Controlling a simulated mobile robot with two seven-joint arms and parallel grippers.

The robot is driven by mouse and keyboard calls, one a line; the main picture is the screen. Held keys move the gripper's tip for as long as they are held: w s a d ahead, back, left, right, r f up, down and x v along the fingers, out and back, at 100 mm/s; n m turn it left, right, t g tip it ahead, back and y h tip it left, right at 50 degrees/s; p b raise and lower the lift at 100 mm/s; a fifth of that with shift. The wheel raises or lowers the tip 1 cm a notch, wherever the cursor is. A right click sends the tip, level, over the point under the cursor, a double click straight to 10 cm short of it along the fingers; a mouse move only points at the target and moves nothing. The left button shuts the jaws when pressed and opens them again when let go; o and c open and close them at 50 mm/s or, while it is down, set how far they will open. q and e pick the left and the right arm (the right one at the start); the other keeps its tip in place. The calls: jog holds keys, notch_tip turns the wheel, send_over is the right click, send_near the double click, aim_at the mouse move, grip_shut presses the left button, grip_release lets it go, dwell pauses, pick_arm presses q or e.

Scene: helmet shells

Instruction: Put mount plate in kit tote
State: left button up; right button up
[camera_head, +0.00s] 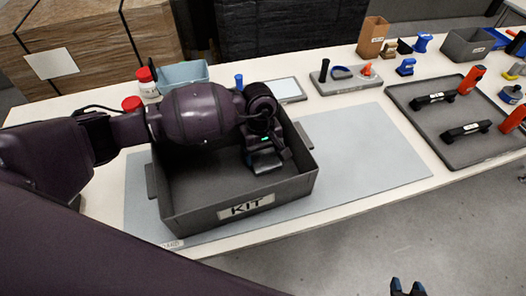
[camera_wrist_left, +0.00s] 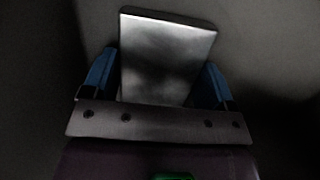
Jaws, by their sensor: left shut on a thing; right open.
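The kit tote (camera_head: 240,207) is a dark grey open box with a KIT label, standing on the grey mat. My left gripper (camera_head: 263,165) reaches down inside the tote near its right side. In the left wrist view my left gripper (camera_wrist_left: 158,85) is shut on the mount plate (camera_wrist_left: 168,55), a flat metallic grey plate between its blue fingertips. The dark tote interior surrounds the plate there; I cannot tell whether the plate touches the floor. In the head view the plate is hidden by the gripper. My right gripper (camera_head: 407,288) is open and empty at the bottom edge, away from the table.
The grey mat (camera_head: 370,150) is clear right of the tote. Behind stand a light blue bin (camera_head: 182,75), a grey tool holder (camera_head: 340,85), a brown box (camera_head: 372,37) and a grey bin (camera_head: 467,45).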

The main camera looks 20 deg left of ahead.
pick_arm(q)
jog(key=shift+r, duration=0.15)
jog(key=shift+f, duration=0.25)
jog(key=o, duration=1.2)
jog(key=shift+r, duration=0.15)
jog(key=r, duration=0.4)
jog(key=w+r, duration=0.1)
jog(key=r, duration=0.3)
jog(key=a+r, duration=0.1)
jog(key=r, duration=0.3)
jog(key=shift+w, duration=0.2)
